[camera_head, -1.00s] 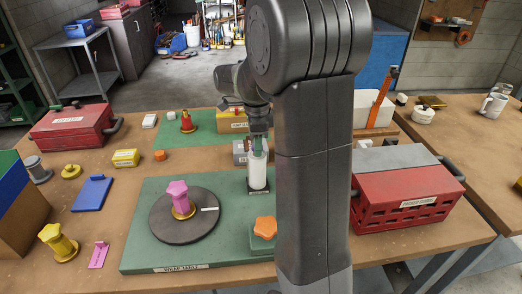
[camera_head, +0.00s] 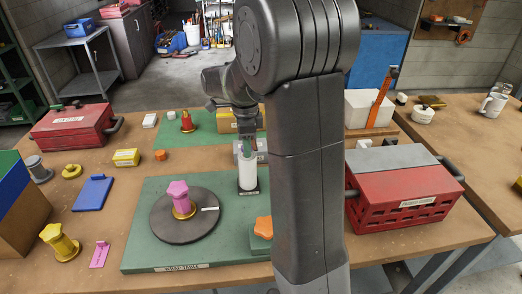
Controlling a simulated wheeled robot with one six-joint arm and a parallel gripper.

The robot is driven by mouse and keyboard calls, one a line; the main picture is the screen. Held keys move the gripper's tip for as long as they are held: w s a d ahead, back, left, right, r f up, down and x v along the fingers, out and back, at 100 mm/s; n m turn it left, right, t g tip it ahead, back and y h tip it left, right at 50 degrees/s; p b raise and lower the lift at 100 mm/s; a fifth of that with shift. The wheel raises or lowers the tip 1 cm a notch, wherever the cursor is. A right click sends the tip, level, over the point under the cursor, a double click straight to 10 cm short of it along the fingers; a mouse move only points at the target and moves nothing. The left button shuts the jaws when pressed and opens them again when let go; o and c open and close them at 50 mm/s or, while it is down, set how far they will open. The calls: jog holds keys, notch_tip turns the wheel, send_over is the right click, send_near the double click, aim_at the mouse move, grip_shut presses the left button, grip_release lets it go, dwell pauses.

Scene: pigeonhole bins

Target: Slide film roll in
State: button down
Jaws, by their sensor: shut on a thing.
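My gripper (camera_head: 247,147) points down from above and is shut on the roll's upper end. My wrist hides part of the grip, and whether the roll touches the base cannot be told. A round dark turntable (camera_head: 160,228) on the board carries a pink and gold piece (camera_head: 178,195).
An orange knob (camera_head: 264,227) is just in front of the roll. A red crate (camera_head: 400,205) stands to the right, partly behind my arm.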

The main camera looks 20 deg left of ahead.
jog(key=shift+s+a, duration=0.4)
jog(key=shift+a, duration=0.3)
jog(key=c, duration=1.2)
grip_release()
jog(key=shift+a, duration=0.1)
jog(key=shift+o, duration=0.2)
notch_tip(320, 180, up, 6)
jog(key=p, duration=0.5)
jog(key=shift+r, duration=0.1)
notch_tip(320, 180, up, 14)
jog(key=shift+f, duration=0.2)
